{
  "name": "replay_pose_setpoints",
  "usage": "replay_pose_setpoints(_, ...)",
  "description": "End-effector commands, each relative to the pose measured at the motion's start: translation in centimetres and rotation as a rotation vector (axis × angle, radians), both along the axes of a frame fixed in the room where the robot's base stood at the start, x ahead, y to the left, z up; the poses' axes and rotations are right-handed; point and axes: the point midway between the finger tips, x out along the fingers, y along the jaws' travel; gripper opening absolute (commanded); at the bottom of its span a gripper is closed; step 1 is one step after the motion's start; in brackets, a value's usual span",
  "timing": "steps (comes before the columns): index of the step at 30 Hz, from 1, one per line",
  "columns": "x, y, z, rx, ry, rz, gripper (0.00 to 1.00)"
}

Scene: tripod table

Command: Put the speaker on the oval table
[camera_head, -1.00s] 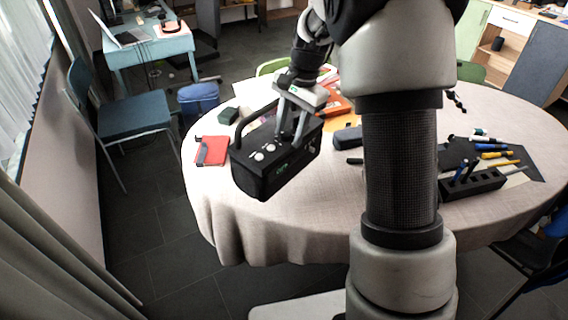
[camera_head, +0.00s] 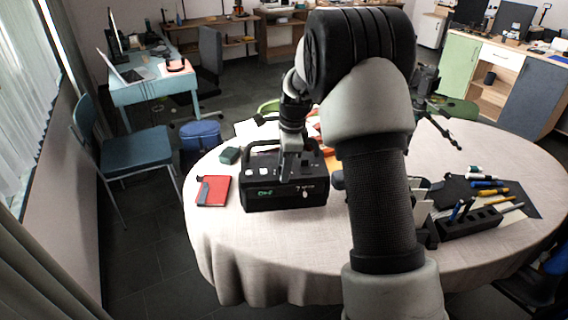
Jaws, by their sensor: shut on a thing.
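The speaker (camera_head: 268,195) is a black box with a carry handle, small knobs and green lettering. It is upright at the left part of the oval table (camera_head: 225,247), which has a pale cloth. I cannot tell whether its underside rests on the cloth or is just above it. My gripper (camera_head: 288,172) reaches down from above and is shut on the speaker near its top. My arm hides the middle of the table.
A red notebook (camera_head: 213,190) lies just left of the speaker, with a small dark teal box (camera_head: 230,155) behind it. A black pen holder (camera_head: 470,223) and several pens are at the right. The front left cloth is clear.

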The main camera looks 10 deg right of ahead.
Motion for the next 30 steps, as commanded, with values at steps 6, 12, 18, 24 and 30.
replay_pose_setpoints(6,0.4,0.0,-0.7,0.0,-0.012,0.001,0.0)
replay_pose_setpoints(12,0.3,0.0,-2.7,-0.001,-0.01,0.001,0.0)
replay_pose_setpoints(18,0.3,0.0,-4.3,0.0,-0.012,0.001,0.0)
replay_pose_setpoints(24,0.4,0.0,-4.2,0.0,-0.013,0.001,0.0)
replay_pose_setpoints(30,0.0,0.0,-4.9,0.0,-0.001,0.001,0.48)
